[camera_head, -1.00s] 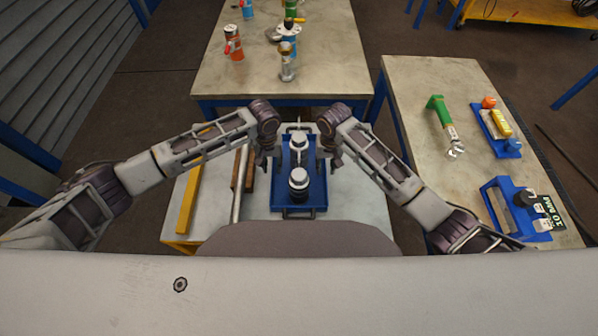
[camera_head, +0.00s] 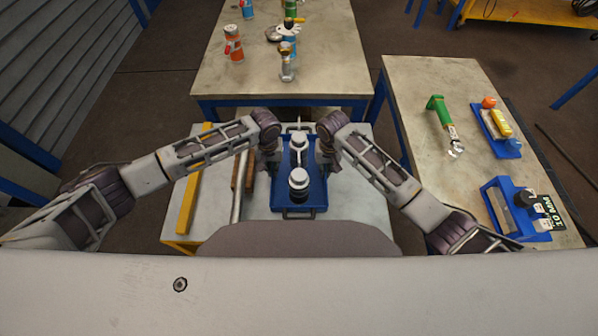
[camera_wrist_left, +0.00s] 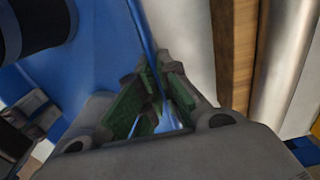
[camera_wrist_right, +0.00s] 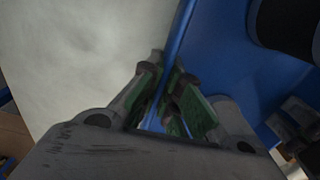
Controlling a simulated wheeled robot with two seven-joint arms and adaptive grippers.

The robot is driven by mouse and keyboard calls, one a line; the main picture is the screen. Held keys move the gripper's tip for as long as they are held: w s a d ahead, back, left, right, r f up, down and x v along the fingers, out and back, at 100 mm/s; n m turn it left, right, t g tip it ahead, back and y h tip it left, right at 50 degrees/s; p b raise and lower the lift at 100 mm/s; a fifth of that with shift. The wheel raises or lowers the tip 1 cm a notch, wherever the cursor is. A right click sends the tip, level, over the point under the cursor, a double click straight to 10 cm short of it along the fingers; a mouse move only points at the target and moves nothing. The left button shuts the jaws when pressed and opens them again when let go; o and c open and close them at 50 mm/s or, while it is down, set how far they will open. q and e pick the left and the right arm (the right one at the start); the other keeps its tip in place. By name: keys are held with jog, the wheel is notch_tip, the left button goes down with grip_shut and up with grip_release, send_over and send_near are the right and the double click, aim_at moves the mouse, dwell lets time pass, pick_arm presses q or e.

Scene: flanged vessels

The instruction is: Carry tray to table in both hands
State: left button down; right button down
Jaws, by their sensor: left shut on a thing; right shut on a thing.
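The blue tray (camera_head: 313,196) lies on the small white-topped stand in front of me and bears two flanged vessels, a nearer one (camera_head: 299,180) and a farther one (camera_head: 299,143), both upright. My left gripper (camera_head: 272,165) is at the tray's left edge. In the left wrist view its fingers (camera_wrist_left: 155,95) are shut on the blue tray rim. My right gripper (camera_head: 325,163) is at the tray's right edge. In the right wrist view its fingers (camera_wrist_right: 170,95) are shut on the rim. The fingertips are mostly hidden by the wrists in the head view.
A yellow bar (camera_head: 190,195), a metal pipe (camera_head: 239,185) and a brown block lie left of the tray. A large table (camera_head: 330,75) stands ahead with cans and fittings at its left and middle; its right part is clear. A side table (camera_head: 425,90) stands right.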

pick_arm(q)
jog(key=shift+w+r, duration=0.1)
jog(key=shift+r, duration=0.1)
pick_arm(e)
jog(key=shift+w+r, duration=0.1)
jog(key=shift+r, duration=0.05)
dwell(0.3)
